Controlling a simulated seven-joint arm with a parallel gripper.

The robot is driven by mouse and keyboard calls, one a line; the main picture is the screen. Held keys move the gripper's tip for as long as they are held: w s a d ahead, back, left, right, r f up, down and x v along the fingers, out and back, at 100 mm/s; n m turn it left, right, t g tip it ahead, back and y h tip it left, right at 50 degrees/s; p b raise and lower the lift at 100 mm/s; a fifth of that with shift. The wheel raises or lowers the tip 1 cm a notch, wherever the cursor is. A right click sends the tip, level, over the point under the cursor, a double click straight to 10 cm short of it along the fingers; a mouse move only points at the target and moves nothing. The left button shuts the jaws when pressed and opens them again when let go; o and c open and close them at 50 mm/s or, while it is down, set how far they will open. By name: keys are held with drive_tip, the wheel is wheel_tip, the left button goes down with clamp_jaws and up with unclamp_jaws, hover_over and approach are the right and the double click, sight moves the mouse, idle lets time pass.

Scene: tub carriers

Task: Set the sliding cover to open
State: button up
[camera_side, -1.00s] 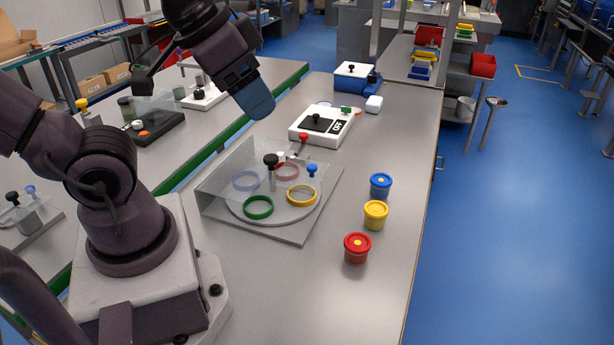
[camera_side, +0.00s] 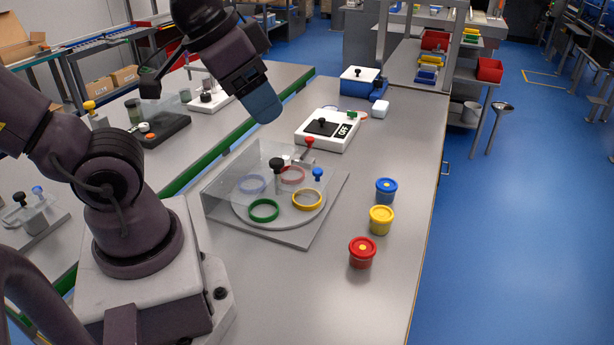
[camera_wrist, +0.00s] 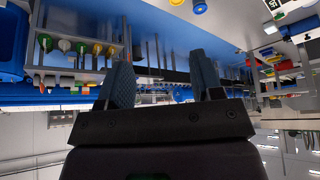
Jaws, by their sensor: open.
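My gripper (camera_side: 264,108) hangs in the air in the side view, left of and above a white box (camera_side: 310,143) with a black panel, a black knob and the word OFF. In the wrist view my gripper (camera_wrist: 161,72) has its fingers apart with nothing between them. I cannot tell for certain which part is the sliding cover. A blue box (camera_side: 357,89) with a white top and black knob stands at the back; its top appears closed. A clear angled cover (camera_side: 226,184) stands over part of a round plate with coloured rings. My gripper touches none of these.
Blue (camera_side: 386,191), yellow (camera_side: 381,220) and red (camera_side: 362,252) lidded jars stand along the bench's right side. The front of the bench (camera_side: 310,295) is clear. Another bench with fixtures lies to the left.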

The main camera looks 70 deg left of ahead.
drive_tip(key=shift+c, duration=1.1)
drive_tip(key=n+g, duration=0.5)
drive_tip(key=g, duration=0.1)
approach(318, 170)
wheel_tip(318, 170, down, 10)
drive_tip(key=shift+s+f, duration=0.1)
drive_tip(key=shift+s, duration=0.05)
drive_tip(key=shift+a, duration=0.1)
clamp_jaws()
